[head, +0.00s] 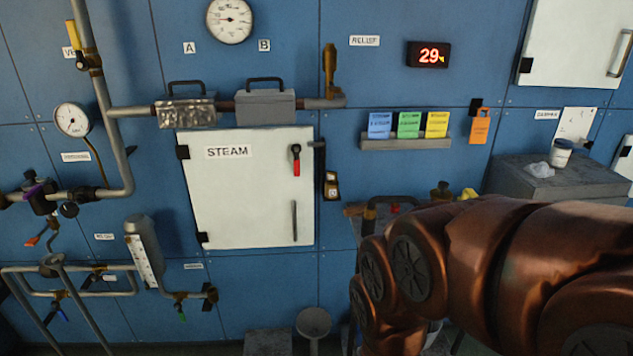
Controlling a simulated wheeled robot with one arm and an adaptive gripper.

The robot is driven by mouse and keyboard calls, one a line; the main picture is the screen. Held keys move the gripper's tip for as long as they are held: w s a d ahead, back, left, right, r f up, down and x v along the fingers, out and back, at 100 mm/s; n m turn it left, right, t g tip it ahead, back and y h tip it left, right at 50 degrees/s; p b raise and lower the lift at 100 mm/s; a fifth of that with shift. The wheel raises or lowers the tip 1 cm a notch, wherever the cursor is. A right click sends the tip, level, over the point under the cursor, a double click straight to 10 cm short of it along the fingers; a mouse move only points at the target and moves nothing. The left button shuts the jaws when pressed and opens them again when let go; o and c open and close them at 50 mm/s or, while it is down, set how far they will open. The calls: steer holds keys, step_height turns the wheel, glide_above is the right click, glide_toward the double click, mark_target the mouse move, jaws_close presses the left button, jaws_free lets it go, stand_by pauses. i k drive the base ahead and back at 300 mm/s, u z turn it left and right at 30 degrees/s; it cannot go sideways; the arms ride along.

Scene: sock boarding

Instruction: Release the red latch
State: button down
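The red latch (296,166) is a small handle with a black top and a red lower part. It hangs straight down near the upper right of a white door (240,195) labelled STEAM. The door looks shut against the blue wall panel. A thin grey vertical handle (294,222) is on the door below the latch. My copper-coloured arm comes in from the lower right, and its visible links are right of and below the door. My gripper cannot be made out in this view. Nothing of mine touches the latch here.
A pipe with two grey handled boxes (265,106) runs above the door. A shelf with coloured cards (406,143) is further right. A grey cabinet (550,180) stands at far right. The space before the door looks clear.

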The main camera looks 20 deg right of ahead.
mark_target(295, 148)
steer(key=u, duration=0.9)
steer(key=i, duration=0.55)
steer(key=z, duration=0.6)
